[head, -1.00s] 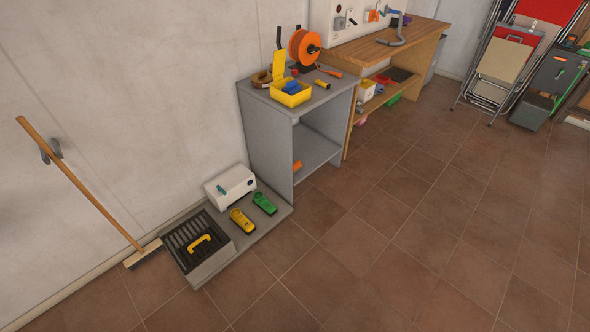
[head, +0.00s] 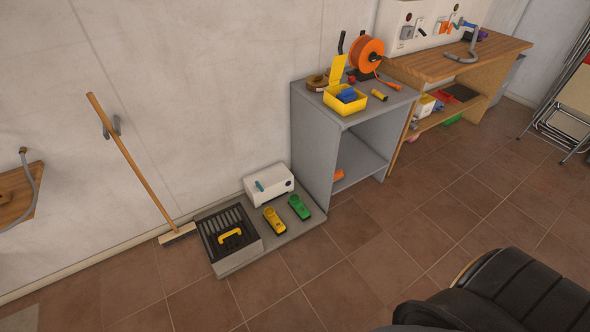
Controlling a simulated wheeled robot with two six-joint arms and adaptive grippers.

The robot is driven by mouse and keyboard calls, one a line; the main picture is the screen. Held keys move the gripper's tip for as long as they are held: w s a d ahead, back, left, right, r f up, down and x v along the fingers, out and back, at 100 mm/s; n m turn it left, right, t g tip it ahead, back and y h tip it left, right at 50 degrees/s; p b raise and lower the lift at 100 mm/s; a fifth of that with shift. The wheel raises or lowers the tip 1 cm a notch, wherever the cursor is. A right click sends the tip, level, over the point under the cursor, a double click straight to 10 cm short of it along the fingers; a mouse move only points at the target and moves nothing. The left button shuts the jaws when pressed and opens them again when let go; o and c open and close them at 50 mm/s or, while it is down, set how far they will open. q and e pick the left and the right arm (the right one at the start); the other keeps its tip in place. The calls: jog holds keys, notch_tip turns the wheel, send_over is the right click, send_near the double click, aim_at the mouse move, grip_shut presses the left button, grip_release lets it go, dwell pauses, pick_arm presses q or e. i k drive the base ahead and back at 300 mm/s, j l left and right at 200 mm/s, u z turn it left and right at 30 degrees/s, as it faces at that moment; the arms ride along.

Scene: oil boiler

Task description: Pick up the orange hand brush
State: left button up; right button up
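No object shows clearly enough to be named the orange hand brush. A small orange object (head: 338,175) sits inside the open lower part of the grey cabinet (head: 313,150), partly hidden by its side panel; I cannot tell what it is. Another orange-handled item (head: 388,84) lies on the cabinet top beside an orange cable reel (head: 366,55). Neither of my grippers is in view.
A yellow box (head: 345,103) stands on the cabinet. A low grey platform (head: 290,233) holds a white box (head: 268,184). A broom (head: 130,155) leans on the wall. A wooden workbench (head: 465,65) stands behind. A black padded seat (head: 510,295) fills the lower right; tiled floor between is clear.

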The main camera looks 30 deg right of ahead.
aim_at(338, 175)
jog(key=i+l+u, duration=0.2)
jog(key=l+u, duration=0.25)
jog(key=l, duration=0.65)
jog(key=l+u, duration=0.45)
jog(key=l, duration=0.7)
jog(key=k+l+u, duration=0.1)
jog(key=l+u, duration=0.3)
jog(key=l, duration=0.75)
jog(key=k+l, duration=0.1)
jog(key=l, duration=0.55)
jog(key=k+l, duration=0.1)
jog(key=l, duration=0.6)
jog(key=k+l, duration=0.1)
jog(key=l, duration=0.55)
